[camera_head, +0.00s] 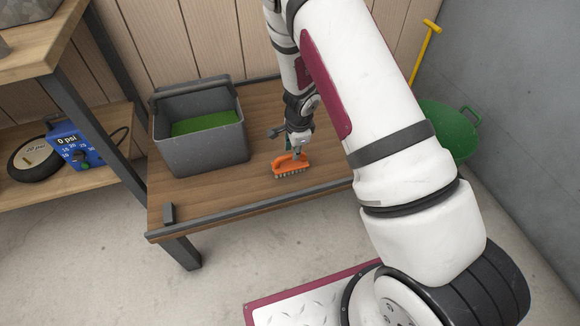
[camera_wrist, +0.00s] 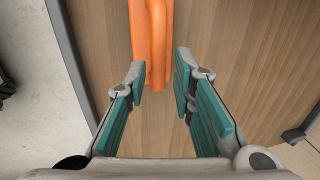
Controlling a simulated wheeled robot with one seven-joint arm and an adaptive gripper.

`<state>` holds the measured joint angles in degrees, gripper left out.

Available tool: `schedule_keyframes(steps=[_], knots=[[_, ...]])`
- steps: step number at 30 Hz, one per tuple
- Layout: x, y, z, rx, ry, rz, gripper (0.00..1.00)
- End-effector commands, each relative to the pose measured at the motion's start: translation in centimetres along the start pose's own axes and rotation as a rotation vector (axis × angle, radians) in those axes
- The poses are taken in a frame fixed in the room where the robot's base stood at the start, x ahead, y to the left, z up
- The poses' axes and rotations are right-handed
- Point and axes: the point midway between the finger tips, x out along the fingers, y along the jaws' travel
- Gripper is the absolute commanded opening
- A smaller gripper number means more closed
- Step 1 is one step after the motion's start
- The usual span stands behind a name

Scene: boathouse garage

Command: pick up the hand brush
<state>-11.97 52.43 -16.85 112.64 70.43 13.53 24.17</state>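The hand brush (camera_head: 291,166) is orange with pale bristles along its lower side. It sits on the wooden bench top in the head view, right of the grey bin. My gripper (camera_head: 297,152) is directly above and at the brush, partly hiding its top. In the wrist view my gripper (camera_wrist: 161,77) has its teal-padded fingers apart. The end of the orange brush (camera_wrist: 152,40) reaches between the fingertips, and the rest runs off the top edge. A gap shows right of the brush. I cannot tell whether the left finger touches it.
The grey bin (camera_head: 205,152) with a green inside stands left on the bench (camera_head: 240,193). A small dark block (camera_head: 169,213) is at the bench's front left corner. A shelf with a blue gauge box (camera_head: 75,146) is left. A green tub (camera_head: 449,130) stands right, behind my arm.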

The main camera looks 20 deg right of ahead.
Motion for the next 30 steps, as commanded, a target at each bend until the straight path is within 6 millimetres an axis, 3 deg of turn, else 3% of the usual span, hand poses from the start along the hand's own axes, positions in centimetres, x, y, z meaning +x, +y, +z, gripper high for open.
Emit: schedule_keyframes(steps=[9, 16, 17, 20, 30], knots=[[4.3, 0.3, 0.1, 0.0, 0.0, 0.001, 0.23], [4.3, 0.2, 0.1, 0.0, 0.0, 0.0, 0.23], [4.3, 0.2, 0.1, 0.0, 0.0, 0.0, 0.21], [4.3, 0.2, 0.1, 0.0, 0.0, 0.0, 0.0], [4.3, 0.2, 0.0, 0.0, 0.0, 0.0, 0.0]])
